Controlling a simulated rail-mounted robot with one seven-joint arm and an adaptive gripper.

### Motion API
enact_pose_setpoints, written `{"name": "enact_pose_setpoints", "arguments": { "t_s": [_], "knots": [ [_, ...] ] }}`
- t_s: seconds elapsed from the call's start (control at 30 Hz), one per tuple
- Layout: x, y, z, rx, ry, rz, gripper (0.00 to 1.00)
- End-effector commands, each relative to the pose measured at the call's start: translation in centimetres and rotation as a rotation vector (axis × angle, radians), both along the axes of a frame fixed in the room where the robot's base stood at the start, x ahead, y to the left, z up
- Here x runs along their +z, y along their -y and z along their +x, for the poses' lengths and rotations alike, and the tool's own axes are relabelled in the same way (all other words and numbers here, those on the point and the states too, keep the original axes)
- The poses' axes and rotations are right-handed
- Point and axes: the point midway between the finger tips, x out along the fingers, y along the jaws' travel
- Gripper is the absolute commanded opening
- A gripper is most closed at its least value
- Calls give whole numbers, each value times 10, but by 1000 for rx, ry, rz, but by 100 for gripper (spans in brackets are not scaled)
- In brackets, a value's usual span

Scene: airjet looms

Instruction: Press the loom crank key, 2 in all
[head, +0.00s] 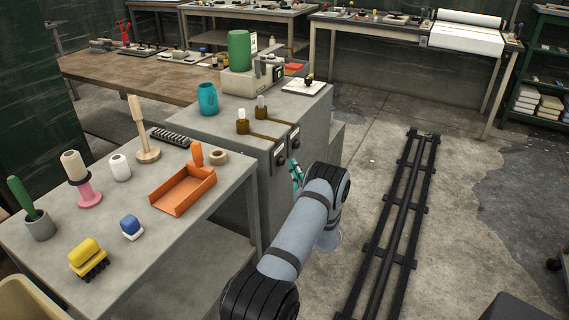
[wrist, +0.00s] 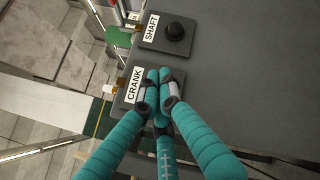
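In the wrist view, a dark plate with a white CRANK label (wrist: 134,84) is on the grey cabinet face. The crank key itself is hidden behind my fingertips. Above it is a second plate with a SHAFT label (wrist: 151,27) and a round black knob (wrist: 177,31). My gripper (wrist: 161,106) has teal fingers with their tips drawn together over the crank plate, holding nothing visible. I cannot tell whether they touch the key.
Brown bottles (head: 242,124), a teal cup (head: 207,98) and a green cylinder (head: 239,50) stand on the cabinet top. An orange tray (head: 184,190) is on the bench at left. A black floor rail (head: 400,215) runs at right, with open floor around it.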

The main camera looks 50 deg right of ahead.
Motion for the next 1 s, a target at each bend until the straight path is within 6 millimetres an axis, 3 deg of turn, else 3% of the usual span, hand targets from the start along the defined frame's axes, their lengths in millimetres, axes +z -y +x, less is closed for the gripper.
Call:
{"name": "enact_pose_setpoints", "arguments": {
  "t_s": [1.0],
  "knots": [
    [0,-2,8,1,0,0,0]
  ]
}}
